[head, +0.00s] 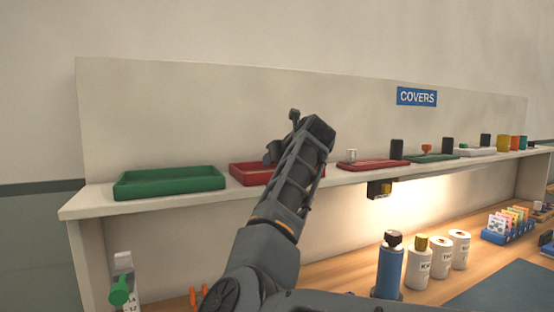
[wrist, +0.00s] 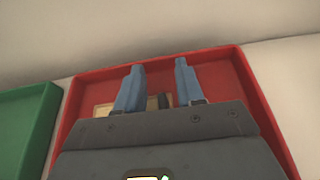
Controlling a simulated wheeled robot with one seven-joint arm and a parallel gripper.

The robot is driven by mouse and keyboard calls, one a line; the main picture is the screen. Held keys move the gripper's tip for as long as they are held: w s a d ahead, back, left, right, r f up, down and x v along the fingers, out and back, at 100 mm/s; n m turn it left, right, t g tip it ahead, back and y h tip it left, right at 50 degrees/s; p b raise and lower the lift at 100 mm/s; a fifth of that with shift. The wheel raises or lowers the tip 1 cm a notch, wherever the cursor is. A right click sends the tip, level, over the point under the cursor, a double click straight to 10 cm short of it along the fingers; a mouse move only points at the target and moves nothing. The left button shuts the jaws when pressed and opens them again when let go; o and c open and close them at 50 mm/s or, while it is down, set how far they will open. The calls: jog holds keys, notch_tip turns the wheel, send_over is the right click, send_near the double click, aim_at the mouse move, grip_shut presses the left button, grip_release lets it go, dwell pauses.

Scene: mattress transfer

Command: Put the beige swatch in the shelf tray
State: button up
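A flat beige piece, which looks like the beige swatch (wrist: 103,109), lies in the red tray (wrist: 220,60) in the wrist view, partly hidden behind my fingers. A small dark piece (wrist: 165,101) shows at its right end; I cannot tell what it is. My gripper (wrist: 159,66) is open over this tray, its two blue-grey fingers apart with nothing between their tips. In the head view my gripper (head: 282,134) is at the shelf, in front of the red tray (head: 241,175).
A green tray (head: 170,183) stands left of the red one on the shelf (head: 90,200). A flatter red tray (head: 372,165) with a small white cup and a green one (head: 432,158) stand to the right. Bottles and canisters (head: 417,272) stand on the bench below. The back panel rises behind.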

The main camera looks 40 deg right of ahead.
jog(key=shift+f, duration=0.15)
jog(key=v, duration=0.4)
jog(key=b+v, duration=0.1)
jog(key=v, duration=0.7)
jog(key=shift+r+b, duration=0.35)
jog(key=shift+r, duration=0.15)
